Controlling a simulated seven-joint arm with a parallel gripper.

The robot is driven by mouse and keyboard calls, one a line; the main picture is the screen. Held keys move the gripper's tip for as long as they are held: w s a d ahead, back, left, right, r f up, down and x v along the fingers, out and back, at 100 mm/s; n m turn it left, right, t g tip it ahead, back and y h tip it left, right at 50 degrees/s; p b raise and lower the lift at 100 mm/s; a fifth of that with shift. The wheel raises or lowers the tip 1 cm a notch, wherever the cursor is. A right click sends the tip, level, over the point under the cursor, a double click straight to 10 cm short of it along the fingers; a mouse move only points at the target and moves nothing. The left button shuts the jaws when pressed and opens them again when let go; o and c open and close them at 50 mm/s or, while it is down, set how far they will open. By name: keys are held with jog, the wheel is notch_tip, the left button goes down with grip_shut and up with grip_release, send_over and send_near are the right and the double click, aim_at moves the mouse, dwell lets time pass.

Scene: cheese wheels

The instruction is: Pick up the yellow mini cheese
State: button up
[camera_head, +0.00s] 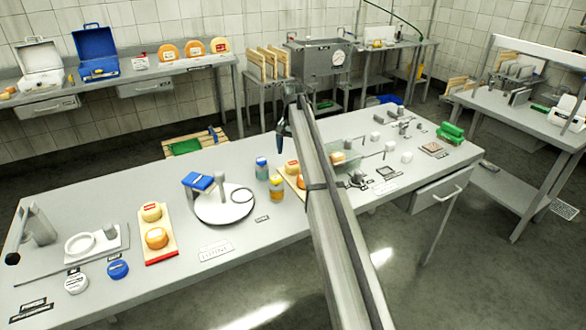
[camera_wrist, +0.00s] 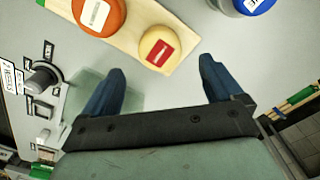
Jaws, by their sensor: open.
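A pale yellow mini cheese with a red label (camera_wrist: 150,60) sits on a wooden board (camera_wrist: 135,42) in the wrist view. An orange mini cheese with a white label (camera_wrist: 98,14) sits beside it. In the head view this yellow cheese (camera_head: 292,167) shows just left of my arm, which hides part of its board. My gripper (camera_wrist: 162,68) is open and empty; its blue fingertips are apart, with the cheese beyond them. Another yellow cheese (camera_head: 151,211) and an orange cheese (camera_head: 157,238) sit on a red-edged board (camera_head: 160,257) at the left.
Small fixtures and a green object (camera_head: 450,132) occupy the table's right side. The front middle of the table (camera_head: 270,248) is mostly clear.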

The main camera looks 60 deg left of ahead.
aim_at(293, 162)
jog(key=shift+s+f, duration=0.1)
jog(key=shift+f, duration=2.95)
jog(key=shift+c, duration=0.2)
jog(key=c, duration=1.2)
jog(key=shift+o, duration=0.2)
jog(key=shift+r, duration=0.1)
